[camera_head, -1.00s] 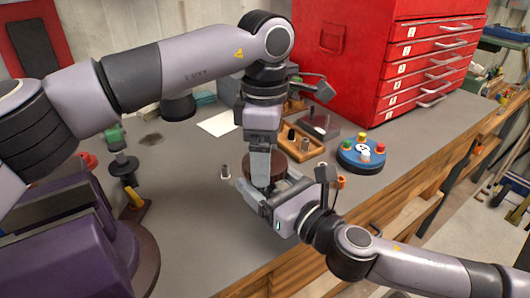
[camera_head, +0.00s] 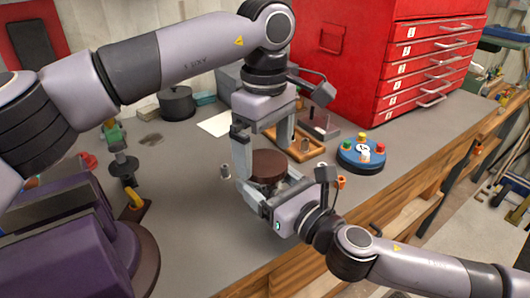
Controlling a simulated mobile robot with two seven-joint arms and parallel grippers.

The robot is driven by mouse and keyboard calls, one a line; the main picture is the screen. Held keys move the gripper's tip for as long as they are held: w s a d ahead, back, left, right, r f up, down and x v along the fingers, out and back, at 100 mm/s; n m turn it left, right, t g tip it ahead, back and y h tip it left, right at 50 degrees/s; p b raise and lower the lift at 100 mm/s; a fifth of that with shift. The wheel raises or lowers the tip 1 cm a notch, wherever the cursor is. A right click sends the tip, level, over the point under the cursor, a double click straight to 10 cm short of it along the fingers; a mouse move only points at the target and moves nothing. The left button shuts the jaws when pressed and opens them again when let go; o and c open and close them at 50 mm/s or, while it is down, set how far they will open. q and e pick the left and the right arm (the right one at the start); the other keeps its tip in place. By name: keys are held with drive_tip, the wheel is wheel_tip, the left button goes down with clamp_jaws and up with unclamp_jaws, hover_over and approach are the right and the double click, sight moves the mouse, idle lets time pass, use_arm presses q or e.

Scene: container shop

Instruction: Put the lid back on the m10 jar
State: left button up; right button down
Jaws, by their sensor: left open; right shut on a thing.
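A round dark-brown lid (camera_head: 270,163) lies flat at the middle of the bench, at the top of what my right gripper holds. The jar body under it is mostly hidden by the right gripper's fingers, and no m10 label can be read. My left gripper (camera_head: 266,150) is open just above the lid, with one finger on its left side and the other toward the back right. I cannot tell whether either finger touches the lid. My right gripper (camera_head: 262,186) comes in from the lower right and is shut on the jar.
A dark pot (camera_head: 177,103) and red drawer cabinet (camera_head: 372,60) stand behind.

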sight(278, 191)
use_arm(q)
wheel_tip(278, 191, up, 10)
drive_tip(key=shift+r, duration=0.2)
use_arm(e)
unclamp_jaws()
drive_tip(key=shift+s+d, duration=0.1)
use_arm(q)
drive_tip(key=shift+f+b, duration=0.35)
use_arm(e)
drive_tip(key=shift+v, duration=3.4)
